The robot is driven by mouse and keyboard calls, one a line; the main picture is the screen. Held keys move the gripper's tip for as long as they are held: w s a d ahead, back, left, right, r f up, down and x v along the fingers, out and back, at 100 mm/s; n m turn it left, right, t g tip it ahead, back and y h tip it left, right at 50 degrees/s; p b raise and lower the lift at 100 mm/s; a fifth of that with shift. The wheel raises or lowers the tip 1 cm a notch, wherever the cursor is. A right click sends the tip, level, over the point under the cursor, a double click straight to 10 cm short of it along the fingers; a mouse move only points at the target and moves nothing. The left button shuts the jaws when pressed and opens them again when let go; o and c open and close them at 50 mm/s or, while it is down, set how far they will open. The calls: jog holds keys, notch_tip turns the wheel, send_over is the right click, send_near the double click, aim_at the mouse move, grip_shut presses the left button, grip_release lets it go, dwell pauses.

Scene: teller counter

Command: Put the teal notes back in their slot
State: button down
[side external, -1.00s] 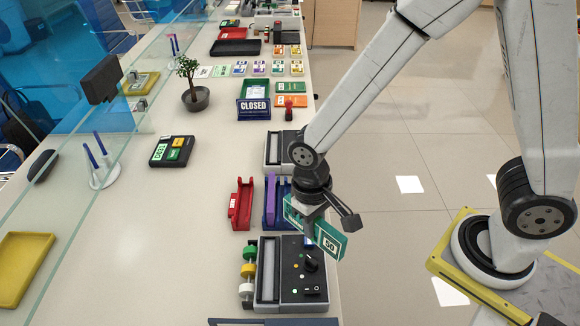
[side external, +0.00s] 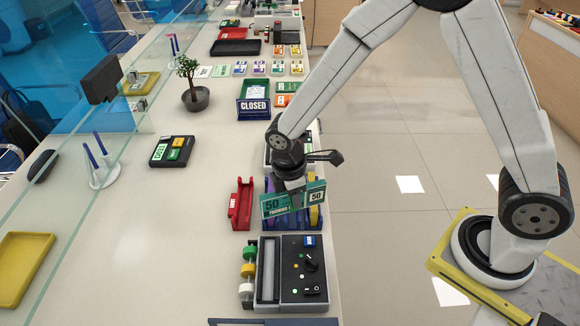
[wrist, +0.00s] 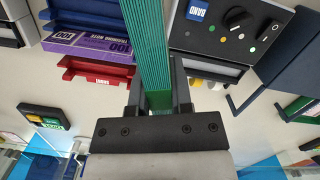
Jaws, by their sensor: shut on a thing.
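A bundle of teal notes (side external: 273,206), marked 50, is held on edge across my gripper (side external: 293,196). In the wrist view the notes (wrist: 146,40) stand between my two fingers (wrist: 158,98), which are shut on them. In the side view the bundle is over the navy note rack (side external: 270,225), and I cannot tell whether it touches it. The rack holds purple notes (wrist: 95,44), clearer in the wrist view, and something yellow (side external: 314,215) at its right. The bundle and gripper hide the rack's middle, including any empty slot.
A red holder (side external: 241,205) stands just left of the rack. A machine with a knob and coloured rollers (side external: 292,272) is in front. Another machine is partly hidden behind my gripper. A CLOSED sign (side external: 253,110) stands farther back. The counter at left is mostly clear.

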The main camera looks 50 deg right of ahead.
jog(key=w+d+f+n+t, duration=0.1)
jog(key=w+d+f+n, duration=0.3)
jog(key=w+d+n, duration=0.4)
jog(key=shift+w+n+t, duration=0.2)
jog(key=shift+n+t, duration=0.1)
jog(key=shift+n, duration=2.8)
jog(key=shift+f, duration=0.15)
jog(key=shift+f, duration=1.85)
jog(key=shift+f, duration=2.2)
jog(key=shift+c, duration=2.2)
grip_release()
